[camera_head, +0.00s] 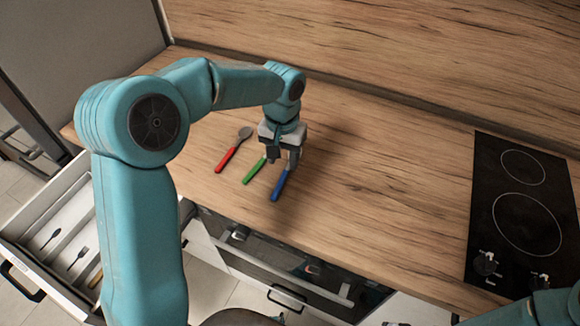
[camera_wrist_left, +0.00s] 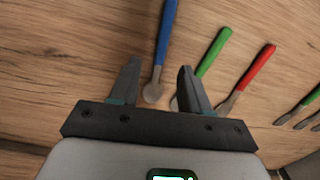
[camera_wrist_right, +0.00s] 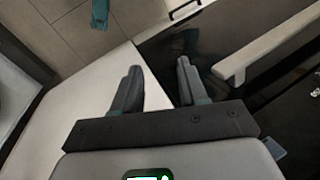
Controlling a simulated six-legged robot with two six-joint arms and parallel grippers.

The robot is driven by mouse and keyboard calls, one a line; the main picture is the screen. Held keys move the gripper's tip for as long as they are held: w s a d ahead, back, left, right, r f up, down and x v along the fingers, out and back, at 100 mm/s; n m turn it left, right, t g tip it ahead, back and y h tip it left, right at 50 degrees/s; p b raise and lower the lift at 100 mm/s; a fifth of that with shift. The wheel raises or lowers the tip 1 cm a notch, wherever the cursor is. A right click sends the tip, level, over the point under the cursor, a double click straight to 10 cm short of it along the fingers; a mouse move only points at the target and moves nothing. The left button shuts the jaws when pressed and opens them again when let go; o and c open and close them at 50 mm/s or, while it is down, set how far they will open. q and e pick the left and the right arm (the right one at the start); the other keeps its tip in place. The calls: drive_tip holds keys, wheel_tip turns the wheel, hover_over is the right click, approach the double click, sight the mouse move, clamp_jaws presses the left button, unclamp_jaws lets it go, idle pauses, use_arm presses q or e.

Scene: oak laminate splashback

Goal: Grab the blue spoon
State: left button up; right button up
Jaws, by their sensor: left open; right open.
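The blue spoon (camera_head: 280,186) lies on the wooden counter near its front edge, handle toward the edge. In the left wrist view the blue spoon (camera_wrist_left: 163,40) runs up between the finger lines, its grey bowl near the gripper base. My left gripper (camera_head: 282,160) is open and empty above the spoon's bowl end, hiding that end in the head view. In the left wrist view the gripper (camera_wrist_left: 157,70) has its fingers on either side of the spoon; the remaining height cannot be told. My right gripper (camera_wrist_right: 159,66) is open and empty near white and dark cabinet fronts, away from the spoon.
A green-handled utensil (camera_head: 254,170) and a red spoon (camera_head: 229,156) lie left of the blue spoon. An open drawer (camera_head: 40,262) with cutlery is at the left. A black cooktop (camera_head: 520,215) is at the right. The counter (camera_head: 400,180) between is clear.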

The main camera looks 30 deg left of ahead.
sight(283, 178)
use_arm(q)
drive_tip(key=shift+s+a+f, duration=0.15)
drive_tip(key=shift+s+f, duration=0.3)
drive_tip(key=shift+f, duration=0.1)
drive_tip(key=f, duration=0.1)
drive_tip(key=f+p, duration=0.1)
drive_tip(key=f, duration=0.1)
drive_tip(key=w+f, duration=0.1)
drive_tip(key=f, duration=0.1)
drive_tip(key=shift+s+f, duration=0.2)
drive_tip(key=shift+w, duration=0.2)
drive_tip(key=shift+c, duration=1.2)
drive_tip(key=c, duration=0.5)
clamp_jaws()
use_arm(e)
drive_tip(key=shift+s+a+r, duration=0.1)
drive_tip(key=shift+s+r, duration=0.25)
drive_tip(key=shift+r, duration=0.5)
